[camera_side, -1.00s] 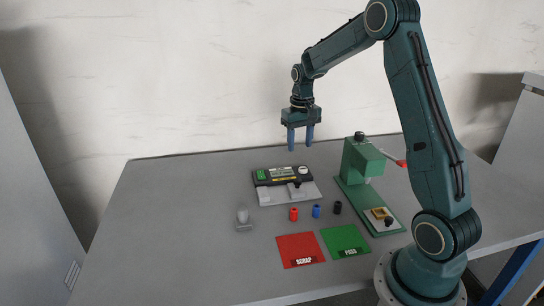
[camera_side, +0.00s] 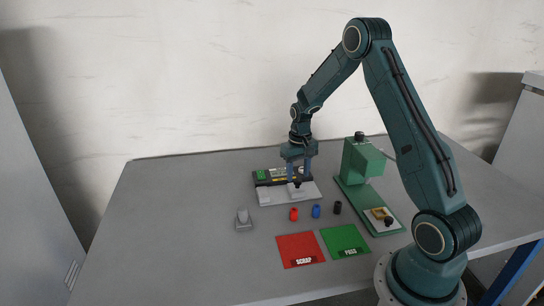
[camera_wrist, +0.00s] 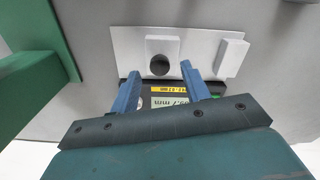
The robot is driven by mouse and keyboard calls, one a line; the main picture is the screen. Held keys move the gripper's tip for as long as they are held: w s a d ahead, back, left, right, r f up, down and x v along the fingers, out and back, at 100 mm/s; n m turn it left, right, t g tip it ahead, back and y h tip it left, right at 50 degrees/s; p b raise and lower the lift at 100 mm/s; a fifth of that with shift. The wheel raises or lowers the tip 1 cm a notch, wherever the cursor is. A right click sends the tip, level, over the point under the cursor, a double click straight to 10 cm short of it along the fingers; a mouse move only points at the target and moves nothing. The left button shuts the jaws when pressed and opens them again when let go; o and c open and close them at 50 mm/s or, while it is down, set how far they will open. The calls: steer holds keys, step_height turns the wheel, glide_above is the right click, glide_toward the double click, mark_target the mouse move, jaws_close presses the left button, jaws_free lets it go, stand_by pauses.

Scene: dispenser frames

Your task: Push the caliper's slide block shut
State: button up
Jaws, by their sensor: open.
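The caliper (camera_side: 282,195) is a pale grey plate at the back of the table, with a black display unit (camera_side: 268,177) behind it. Its slide block (camera_side: 296,190), with a dark knob or hole on top, also shows in the wrist view (camera_wrist: 154,45). The fixed block (camera_wrist: 231,58) stands apart from it, with bare plate between. My gripper (camera_side: 299,179) points down at the slide block, open and empty. In the wrist view its fingertips (camera_wrist: 160,72) lie either side of the block's near end; contact is unclear. The display (camera_wrist: 169,102) is partly hidden, reading something like "9.7 mm".
A green press (camera_side: 362,160) stands right of the caliper. Red (camera_side: 294,214), blue (camera_side: 316,211) and black (camera_side: 337,208) small parts stand in front. A grey piece (camera_side: 243,221) sits front left. Red SCRAP (camera_side: 296,247) and green PASS (camera_side: 345,239) mats lie empty nearer.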

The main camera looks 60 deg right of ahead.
mark_target(296, 186)
steer(key=shift+f, duration=1.45)
steer(key=shift+c, duration=0.4)
jaws_close()
